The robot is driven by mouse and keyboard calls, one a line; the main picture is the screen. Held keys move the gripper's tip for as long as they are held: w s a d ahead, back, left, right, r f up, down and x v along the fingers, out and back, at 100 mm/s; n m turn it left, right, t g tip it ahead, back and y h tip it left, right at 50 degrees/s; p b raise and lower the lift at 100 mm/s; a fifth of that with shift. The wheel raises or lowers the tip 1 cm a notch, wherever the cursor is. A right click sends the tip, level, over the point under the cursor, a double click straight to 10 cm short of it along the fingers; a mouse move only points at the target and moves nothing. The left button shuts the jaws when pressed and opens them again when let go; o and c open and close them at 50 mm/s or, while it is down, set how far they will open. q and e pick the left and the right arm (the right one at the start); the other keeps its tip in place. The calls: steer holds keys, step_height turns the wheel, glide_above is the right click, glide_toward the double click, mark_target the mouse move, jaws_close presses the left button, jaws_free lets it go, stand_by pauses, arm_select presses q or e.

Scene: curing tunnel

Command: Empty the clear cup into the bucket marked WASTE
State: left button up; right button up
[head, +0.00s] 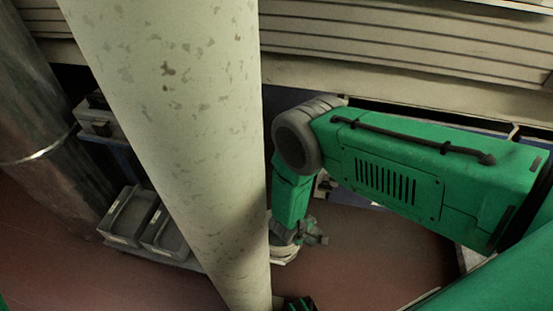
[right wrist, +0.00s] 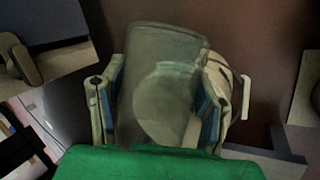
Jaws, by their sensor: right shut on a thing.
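My right gripper (right wrist: 163,84) is shut on the clear cup (right wrist: 166,45) in the right wrist view, with one finger on each side of its wall. A pale rounded shape shows through the cup; I cannot tell whether it is contents or something behind. A cream bucket (right wrist: 238,84) stands behind and to the right of the cup, partly hidden by it and a finger. No WASTE marking is readable. In the head view the right gripper (head: 312,236) is small and low, above a cream rim (head: 284,257) partly hidden by the column. My left gripper is not in view.
A thick speckled column (head: 185,120) blocks much of the head view. Grey bins (head: 132,215) stand on a low shelf to its left, beside a dark metal pipe (head: 40,110). Reddish floor (head: 385,250) is open right of the gripper. A slatted wall (head: 400,45) runs behind.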

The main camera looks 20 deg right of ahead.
steer(key=shift+s+d+r+t+y, duration=0.15)
steer(key=shift+r+t+y, duration=0.1)
steer(key=shift+t+y, duration=0.3)
steer(key=shift+f+m+t+y, duration=0.4)
steer(key=shift+f+t, duration=0.1)
steer(key=shift+t, duration=0.25)
steer(key=shift+r+t+y+p, duration=0.4)
steer(key=shift+t+p, duration=0.3)
steer(key=shift+p, duration=0.3)
steer(key=shift+s+r+m+t+y+p, duration=0.1)
steer(key=shift+r+m+t+y+p, duration=0.15)
steer(key=shift+t+y+p, duration=0.2)
steer(key=shift+s+f+m+t, duration=0.1)
steer(key=shift+s+m+t, duration=0.05)
steer(key=shift+m+t, duration=0.15)
steer(key=f+t+b, duration=0.1)
steer(key=s+d+f+t+y+b, duration=0.1)
steer(key=s+f+m+t+y+b, duration=0.1)
steer(key=f, duration=0.1)
steer(key=shift+d+t, duration=0.25)
steer(key=shift+s+d+f+m+t+y, duration=0.2)
steer(key=shift+m+t+y, duration=0.1)
steer(key=shift+t, duration=0.3)
steer(key=shift+s+d+f+m+t+y, duration=0.1)
steer(key=shift+s+f+m+t+y, duration=0.15)
steer(key=shift+t, duration=0.35)
steer(key=shift+w, duration=0.1)
